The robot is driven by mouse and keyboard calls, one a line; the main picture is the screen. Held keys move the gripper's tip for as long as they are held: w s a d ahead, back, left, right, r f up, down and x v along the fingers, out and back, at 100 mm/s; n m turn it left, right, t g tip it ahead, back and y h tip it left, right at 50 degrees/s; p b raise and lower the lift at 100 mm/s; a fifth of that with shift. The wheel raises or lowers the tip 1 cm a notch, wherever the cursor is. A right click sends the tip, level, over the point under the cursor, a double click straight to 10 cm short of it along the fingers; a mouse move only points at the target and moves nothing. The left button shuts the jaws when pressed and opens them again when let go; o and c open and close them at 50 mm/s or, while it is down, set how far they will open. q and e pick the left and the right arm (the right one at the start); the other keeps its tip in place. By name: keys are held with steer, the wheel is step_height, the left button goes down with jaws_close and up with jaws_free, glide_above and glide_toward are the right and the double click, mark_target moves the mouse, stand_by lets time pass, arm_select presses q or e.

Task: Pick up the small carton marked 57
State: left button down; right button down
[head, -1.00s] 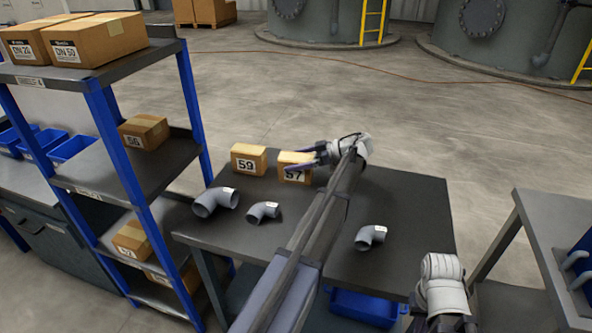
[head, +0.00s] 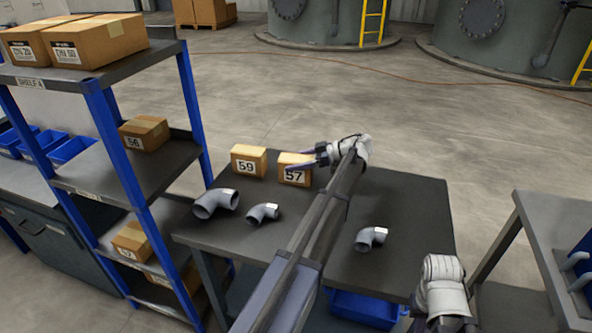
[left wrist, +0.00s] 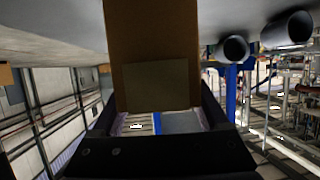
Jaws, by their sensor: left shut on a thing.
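The small carton marked 57 (head: 295,176) is a tan box on the dark table (head: 405,200), with its label facing me. My left gripper (head: 309,160) reaches across the table from the right side of the carton and is shut on it. In the left wrist view the carton (left wrist: 153,40) stands between the two fingers (left wrist: 160,112). I cannot tell whether the carton is clear of the tabletop. My right gripper (head: 447,323) shows only in part at the bottom edge, and its fingers are not clear.
A carton marked 59 (head: 249,160) stands just left of carton 57. Three grey pipe elbows (head: 215,203) (head: 263,213) (head: 370,238) lie nearer on the table. A blue-posted shelf (head: 193,110) with cartons stands at left.

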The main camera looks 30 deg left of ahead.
arm_select(q)
steer(key=shift+r, duration=0.1)
step_height(320, 180, up, 10)
steer(key=p, duration=1)
